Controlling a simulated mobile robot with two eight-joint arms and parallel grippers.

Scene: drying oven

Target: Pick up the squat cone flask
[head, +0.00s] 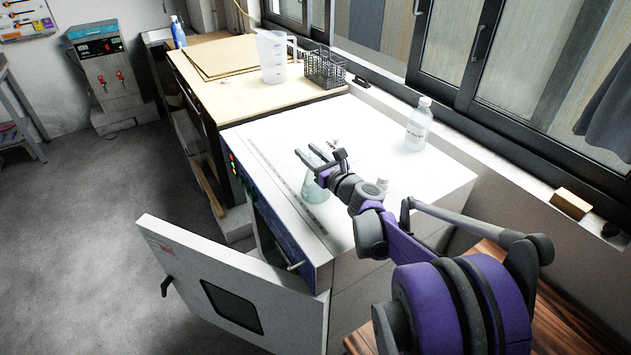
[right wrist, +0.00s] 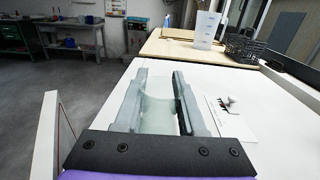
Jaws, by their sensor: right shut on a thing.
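The squat cone flask (head: 314,189) is clear, greenish glass on the white top of the drying oven (head: 268,151). My right gripper (head: 318,155) reaches over the oven top and is shut on the flask. In the right wrist view, the flask (right wrist: 160,108) shows between the two fingers of the gripper (right wrist: 162,88). The fingers and wrist hide part of the flask, and I cannot tell whether its base touches the oven top. My left gripper is not in view.
The oven door (head: 180,270) hangs open at the front. A clear bottle (head: 418,126) stands near the window, and a small white item (head: 382,184) lies beside my right wrist. A jug (head: 271,58) and a black wire basket (head: 325,69) stand on the wooden bench behind.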

